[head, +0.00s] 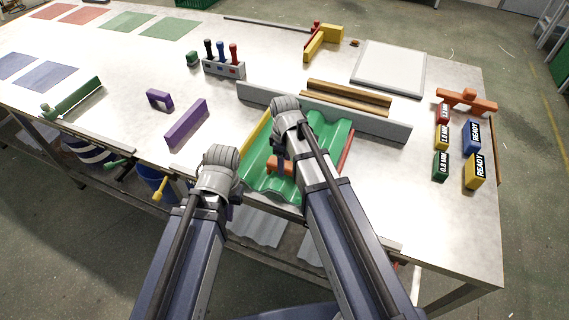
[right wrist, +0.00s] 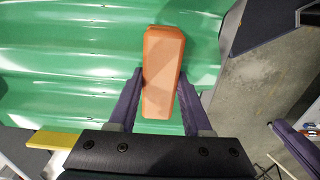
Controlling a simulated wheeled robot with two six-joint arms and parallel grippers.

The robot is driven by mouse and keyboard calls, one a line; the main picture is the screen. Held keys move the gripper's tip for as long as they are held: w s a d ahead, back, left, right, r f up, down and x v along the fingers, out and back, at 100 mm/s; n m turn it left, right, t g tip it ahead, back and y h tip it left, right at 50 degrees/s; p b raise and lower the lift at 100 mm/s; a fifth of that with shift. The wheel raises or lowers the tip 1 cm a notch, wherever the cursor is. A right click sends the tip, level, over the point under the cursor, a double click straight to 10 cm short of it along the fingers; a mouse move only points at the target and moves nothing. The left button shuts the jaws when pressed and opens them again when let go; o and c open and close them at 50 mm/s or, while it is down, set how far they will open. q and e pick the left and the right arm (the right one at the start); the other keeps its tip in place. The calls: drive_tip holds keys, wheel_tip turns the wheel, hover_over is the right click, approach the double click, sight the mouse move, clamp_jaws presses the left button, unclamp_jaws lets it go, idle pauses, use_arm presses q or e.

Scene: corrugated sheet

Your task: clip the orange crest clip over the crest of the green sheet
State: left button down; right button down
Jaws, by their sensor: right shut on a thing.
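The green corrugated sheet (head: 308,178) lies on the table between a yellow strip and a red strip. My right gripper (right wrist: 160,78) is shut on the orange crest clip (right wrist: 162,60), with one finger on each side of it. In the head view the clip (head: 280,164) shows over the middle of the sheet, partly behind my right arm. The wrist view looks down on the clip, so I cannot tell whether it touches a crest. My left gripper (head: 233,194) is beside the sheet's left edge; its fingers are mostly hidden.
A long grey rail (head: 370,122) stands behind the sheet, with brown bars (head: 345,97) beyond it. Purple blocks (head: 186,122) lie to the left. Labelled blocks (head: 475,170) and an orange part (head: 467,100) stand at the right.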

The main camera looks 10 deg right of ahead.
drive_tip(key=shift+f, duration=0.25)
drive_tip(key=shift+c, duration=1.3)
unclamp_jaws()
drive_tip(key=shift+r, duration=0.2)
wheel_tip(320, 180, up, 8)
drive_tip(key=p, duration=0.7)
drive_tip(key=shift+f+p, duration=0.15)
drive_tip(key=shift+p, duration=0.15)
drive_tip(key=shift+f, duration=0.1)
drive_tip(key=shift+s+a, duration=0.1)
drive_tip(key=s+a+m, duration=0.3)
drive_tip(key=s, duration=0.4)
drive_tip(key=s+a+m+h, duration=0.1)
drive_tip(key=s+a+m, duration=0.2)
drive_tip(key=s, duration=0.4)
drive_tip(key=shift+a+m, duration=0.2)
drive_tip(key=shift+m, duration=0.5)
